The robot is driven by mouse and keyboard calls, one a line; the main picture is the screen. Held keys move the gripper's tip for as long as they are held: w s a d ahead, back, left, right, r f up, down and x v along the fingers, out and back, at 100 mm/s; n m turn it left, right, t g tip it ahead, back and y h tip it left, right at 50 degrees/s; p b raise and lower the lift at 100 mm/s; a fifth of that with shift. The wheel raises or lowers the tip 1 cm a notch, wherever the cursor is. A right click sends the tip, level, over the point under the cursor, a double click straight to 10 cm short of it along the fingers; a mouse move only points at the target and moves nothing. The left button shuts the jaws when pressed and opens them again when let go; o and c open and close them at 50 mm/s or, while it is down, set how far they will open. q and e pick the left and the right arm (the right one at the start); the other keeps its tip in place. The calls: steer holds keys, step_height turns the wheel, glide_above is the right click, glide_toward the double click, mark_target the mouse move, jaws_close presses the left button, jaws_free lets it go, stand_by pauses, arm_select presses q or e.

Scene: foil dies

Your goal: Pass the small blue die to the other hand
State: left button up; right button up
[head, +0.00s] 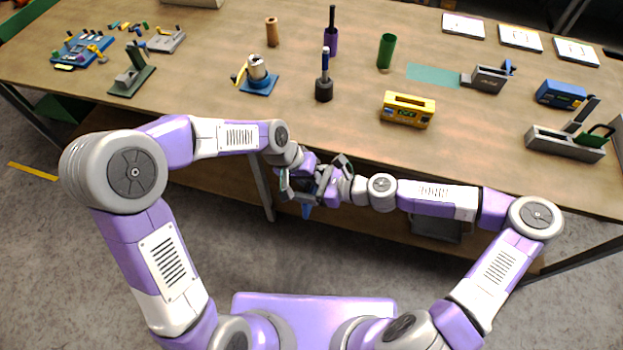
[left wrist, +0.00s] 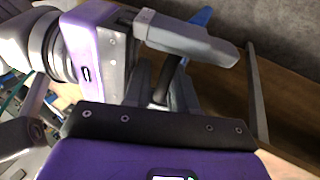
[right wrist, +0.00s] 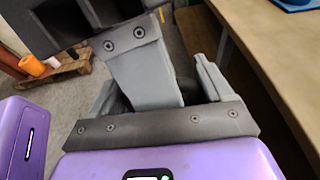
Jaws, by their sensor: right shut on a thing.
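My left gripper (head: 303,186) and my right gripper (head: 318,182) meet in front of the table edge, their fingers crossing. The small blue die is mostly hidden between them; its blue end (head: 306,212) points down below the grippers in the head view. In the left wrist view its blue end (left wrist: 200,20) shows beyond a grey finger of my right gripper, and a dark part runs between my left fingers (left wrist: 165,90). My right gripper is shut on the die. In the right wrist view a left finger covers most of the space between my right fingers (right wrist: 165,95). Whether my left fingers press the die is unclear.
The wooden table (head: 330,130) lies beyond the arms. A yellow box (head: 408,109), a dark holder with a blue-handled tool (head: 324,88) and a blue-based stand (head: 258,83) are on it. The floor in front of the table is clear.

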arm_select(q)
steer(key=shift+c, duration=0.4)
steer(key=shift+d, duration=0.1)
jaws_close()
steer(key=shift+r, duration=0.1)
arm_select(e)
steer(key=o, duration=1.8)
